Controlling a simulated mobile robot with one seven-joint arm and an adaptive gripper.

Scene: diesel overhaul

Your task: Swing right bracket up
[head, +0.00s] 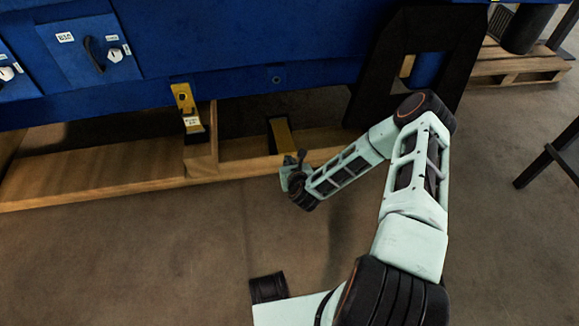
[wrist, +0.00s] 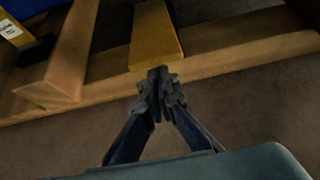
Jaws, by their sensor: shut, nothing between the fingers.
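The right bracket (head: 284,134) is a yellow bar below the blue engine's lower edge, in front of the wooden pallet frame. In the wrist view the yellow bracket (wrist: 155,38) fills the top middle, with its near end just above my fingertips. My gripper (wrist: 159,80) is shut and empty, its tips at or just under that end. I cannot tell whether they touch. In the head view my gripper (head: 301,158) is small and partly hidden by my wrist, just below the bracket. The bracket's upper end is in shadow.
A second yellow bracket (head: 184,100) with a white label hangs to the left. The wooden beam (head: 100,187) runs low across the scene under the blue engine (head: 200,55). A black support (head: 382,72) stands right of the bracket. The floor in front is mostly clear.

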